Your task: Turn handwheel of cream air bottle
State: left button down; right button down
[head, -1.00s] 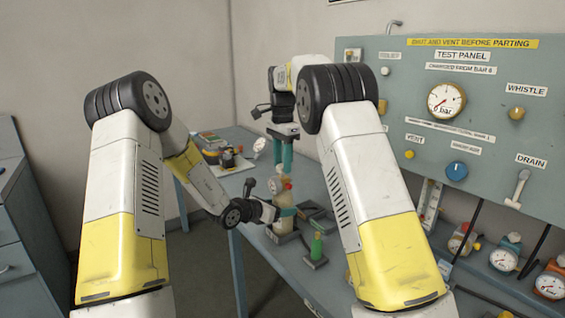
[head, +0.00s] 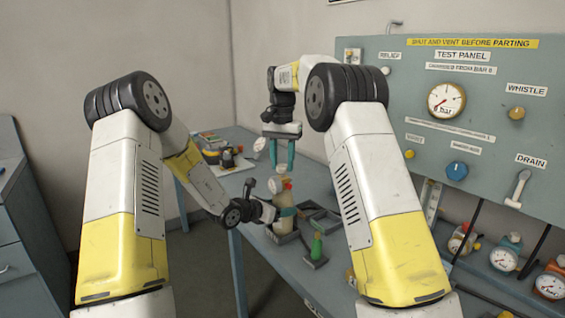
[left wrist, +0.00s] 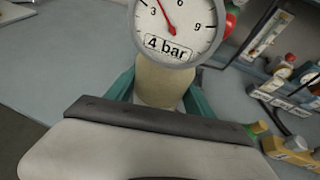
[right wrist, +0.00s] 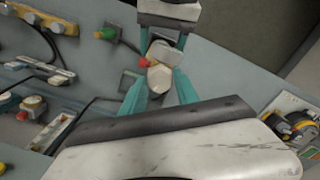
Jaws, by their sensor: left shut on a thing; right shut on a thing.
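The cream air bottle (head: 283,222) stands upright in a dark holder on the bench. My left gripper (head: 288,212) is shut around its body from the side. The left wrist view shows the bottle's cream body (left wrist: 160,82) between teal fingers and its gauge (left wrist: 178,30) reading 4 bar. My right gripper (head: 282,166) points down over the bottle top, its fingers on either side of the cream handwheel (right wrist: 160,78). It is shut on this handwheel. A small red part (right wrist: 144,62) shows beside it. Finger contact is partly hidden.
The grey test panel (head: 400,100) rises at the right, with gauges and bottles (head: 505,255) below. Yellow-and-dark equipment (head: 225,152) sits behind on the bench.

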aim_at(282, 165)
jog(key=shift+n, duration=1)
jog(key=c, duration=0.9)
grip_release()
notch_tip(282, 165, up, 12)
